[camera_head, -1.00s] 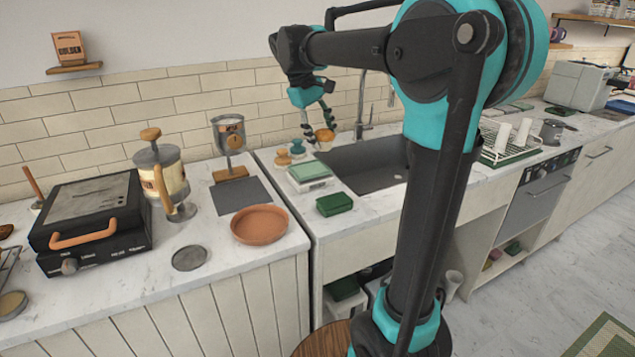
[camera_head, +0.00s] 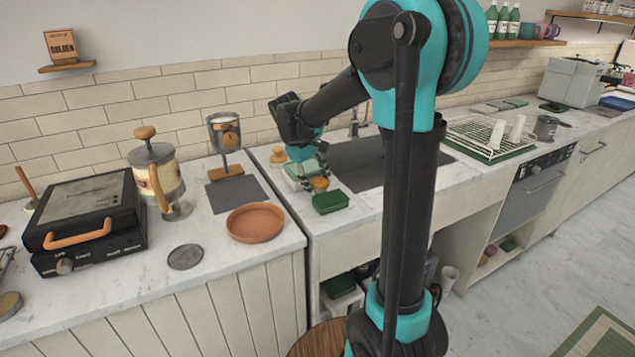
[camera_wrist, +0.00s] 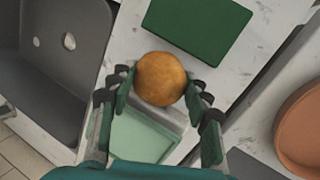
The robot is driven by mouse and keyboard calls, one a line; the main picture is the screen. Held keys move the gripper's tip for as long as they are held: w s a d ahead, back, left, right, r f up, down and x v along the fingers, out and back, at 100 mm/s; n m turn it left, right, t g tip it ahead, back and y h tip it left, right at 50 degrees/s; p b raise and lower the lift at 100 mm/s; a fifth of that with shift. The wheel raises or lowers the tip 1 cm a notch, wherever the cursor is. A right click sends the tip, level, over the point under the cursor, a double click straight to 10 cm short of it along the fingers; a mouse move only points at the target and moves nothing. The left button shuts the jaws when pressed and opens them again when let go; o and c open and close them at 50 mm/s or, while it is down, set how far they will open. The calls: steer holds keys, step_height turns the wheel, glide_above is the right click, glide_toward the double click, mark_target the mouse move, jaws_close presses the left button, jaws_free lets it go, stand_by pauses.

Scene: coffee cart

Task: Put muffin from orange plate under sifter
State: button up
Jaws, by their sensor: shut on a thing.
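The muffin (camera_head: 319,184) is round and golden brown. It also shows in the wrist view (camera_wrist: 160,79), held between the two fingertips. My gripper (camera_head: 316,179) is shut on it, above the counter by the sink and near the green box. It also shows in the wrist view (camera_wrist: 161,88). The orange plate (camera_head: 255,223) is empty on the left counter, left of my gripper; its edge shows in the wrist view (camera_wrist: 302,130). What looks like the sifter (camera_head: 223,131) is a metal cup on a stand with a wooden base, behind the plate.
A dark grey mat (camera_head: 236,195) lies bare before the sifter. A green box (camera_head: 331,202) and a pale green-topped scale (camera_wrist: 142,137) are close to my gripper. A French press (camera_head: 155,177) and a black grill (camera_head: 85,222) stand left. The sink (camera_head: 372,163) is right.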

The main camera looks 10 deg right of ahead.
steer(key=shift+f, duration=0.15)
steer(key=o, duration=1.1)
steer(key=shift+o, duration=0.2)
